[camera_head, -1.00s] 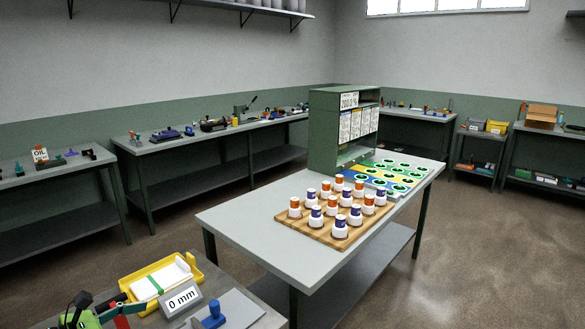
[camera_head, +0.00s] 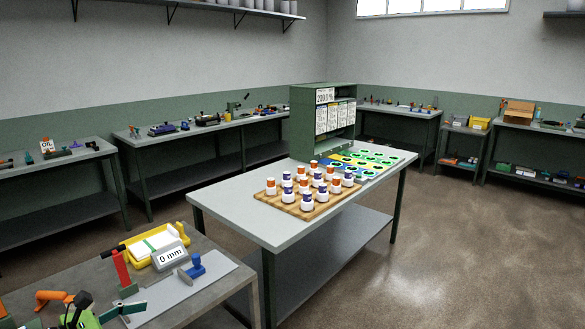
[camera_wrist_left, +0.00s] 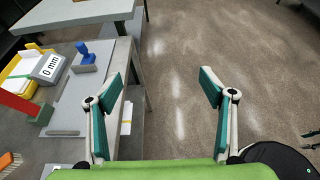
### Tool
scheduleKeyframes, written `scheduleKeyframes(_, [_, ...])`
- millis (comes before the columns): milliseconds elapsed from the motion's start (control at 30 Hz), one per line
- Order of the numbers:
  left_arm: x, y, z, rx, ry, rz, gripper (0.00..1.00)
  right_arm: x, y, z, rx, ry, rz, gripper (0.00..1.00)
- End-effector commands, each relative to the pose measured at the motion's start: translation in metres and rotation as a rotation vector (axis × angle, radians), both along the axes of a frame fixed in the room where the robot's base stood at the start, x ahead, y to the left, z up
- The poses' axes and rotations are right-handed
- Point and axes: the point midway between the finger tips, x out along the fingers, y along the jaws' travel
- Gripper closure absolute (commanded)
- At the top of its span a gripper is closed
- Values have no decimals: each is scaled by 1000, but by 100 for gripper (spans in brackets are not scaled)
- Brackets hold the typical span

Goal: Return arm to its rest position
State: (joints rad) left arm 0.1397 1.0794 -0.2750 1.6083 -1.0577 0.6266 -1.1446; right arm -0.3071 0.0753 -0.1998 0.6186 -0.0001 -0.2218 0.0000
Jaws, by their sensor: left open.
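My left gripper (camera_wrist_left: 160,88) is open and empty in the left wrist view. Its two teal-padded fingers are spread wide, with bare brown floor (camera_wrist_left: 175,125) behind the gap. The left finger shows in front of the grey bench's edge; I cannot tell the distance between them. In the head view part of the same gripper (camera_head: 122,309) shows at the bottom left, cut off by the frame, in front of the near bench (camera_head: 215,295).
The near bench holds a yellow tray (camera_head: 183,230), a "0 mm" display (camera_head: 171,255), a blue-handled tool (camera_head: 193,267) and a red upright post (camera_head: 121,269). Floor is clear at right.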

Motion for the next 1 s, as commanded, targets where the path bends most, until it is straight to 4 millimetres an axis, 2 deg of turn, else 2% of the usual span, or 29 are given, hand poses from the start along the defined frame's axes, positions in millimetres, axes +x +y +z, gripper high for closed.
scheduleKeyframes(333, [13,18,-60,-301,149,232,26,4,-7,-14,-8,-5,3,60])
scheduleKeyframes(467, [15,29,-95,-453,229,356,26,15,-6,-19,-6,-21,3,60])
scheduleKeyframes(567, [14,38,-129,-583,299,467,26,18,-5,-24,-5,-26,2,60])
scheduleKeyframes(667, [8,49,-170,-724,379,594,26,16,-4,-30,-4,-23,2,60])
scheduleKeyframes(767, [-5,60,-224,-889,474,752,26,11,-5,-38,-5,-16,3,60])
scheduleKeyframes(867, [-30,70,-293,-1076,586,952,26,6,-4,-47,-5,-8,3,60])
scheduleKeyframes(900, [-43,72,-321,-1150,628,1035,26,5,-4,-51,-4,-7,2,60])
scheduleKeyframes(967, [-65,73,-361,-1254,688,1157,26,4,-3,-55,-3,-6,2,60])
scheduleKeyframes(1000, [-81,73,-387,-1318,726,1238,26,4,-2,-58,-2,-6,1,60])
